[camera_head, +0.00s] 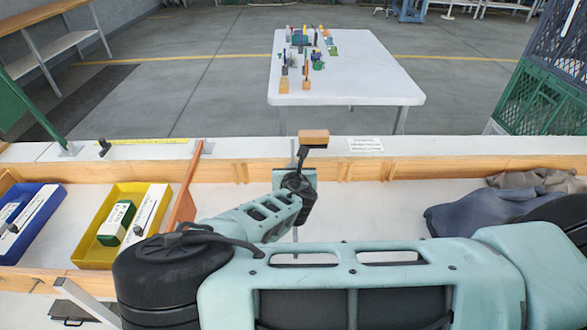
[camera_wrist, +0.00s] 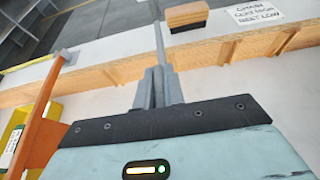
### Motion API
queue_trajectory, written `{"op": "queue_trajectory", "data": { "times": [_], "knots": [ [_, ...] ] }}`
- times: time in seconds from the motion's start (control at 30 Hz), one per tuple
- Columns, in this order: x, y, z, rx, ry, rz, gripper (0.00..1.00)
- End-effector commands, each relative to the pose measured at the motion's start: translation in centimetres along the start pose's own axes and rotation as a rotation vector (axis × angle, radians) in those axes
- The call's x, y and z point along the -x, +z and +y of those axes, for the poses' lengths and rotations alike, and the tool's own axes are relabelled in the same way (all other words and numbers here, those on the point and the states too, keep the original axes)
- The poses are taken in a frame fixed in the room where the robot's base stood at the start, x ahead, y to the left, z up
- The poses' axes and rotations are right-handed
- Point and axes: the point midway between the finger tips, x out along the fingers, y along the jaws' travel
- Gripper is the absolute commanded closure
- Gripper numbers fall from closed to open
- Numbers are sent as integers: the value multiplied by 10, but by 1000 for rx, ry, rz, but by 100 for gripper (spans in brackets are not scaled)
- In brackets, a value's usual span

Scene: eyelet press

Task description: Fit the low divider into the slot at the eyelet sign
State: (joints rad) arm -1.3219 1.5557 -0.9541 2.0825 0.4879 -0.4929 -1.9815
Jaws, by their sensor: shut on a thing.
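My gripper (camera_wrist: 157,88) points forward over the bench, in front of its far wooden rail. In the wrist view it is shut on a thin grey piece (camera_wrist: 160,45), seen nearly edge-on, which rises past the fingertips. I take it for the low divider. Its lower part and its full shape are hidden. In the head view my wrist hides most of the grip. A small wooden block (camera_head: 313,137) stands out at the far ledge; it is also in the wrist view (camera_wrist: 187,15), right of the held piece. I cannot make out any eyelet sign.
The far rail (camera_head: 400,168) has several notches. An orange-brown board (camera_head: 184,195) stands across the bench at left, beside a yellow tray (camera_head: 88,245) and a blue tray (camera_head: 50,222). Grey cloth (camera_head: 480,210) lies at right. A printed label (camera_head: 365,144) is on the ledge.

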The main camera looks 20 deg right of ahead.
Motion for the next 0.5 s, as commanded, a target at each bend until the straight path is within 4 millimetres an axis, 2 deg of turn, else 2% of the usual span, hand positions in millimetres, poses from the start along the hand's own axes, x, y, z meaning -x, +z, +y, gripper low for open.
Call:
{"op": "queue_trajectory", "data": {
  "times": [0.5],
  "knots": [
    [-18,-44,0,1,1,0,100]
  ]
}}
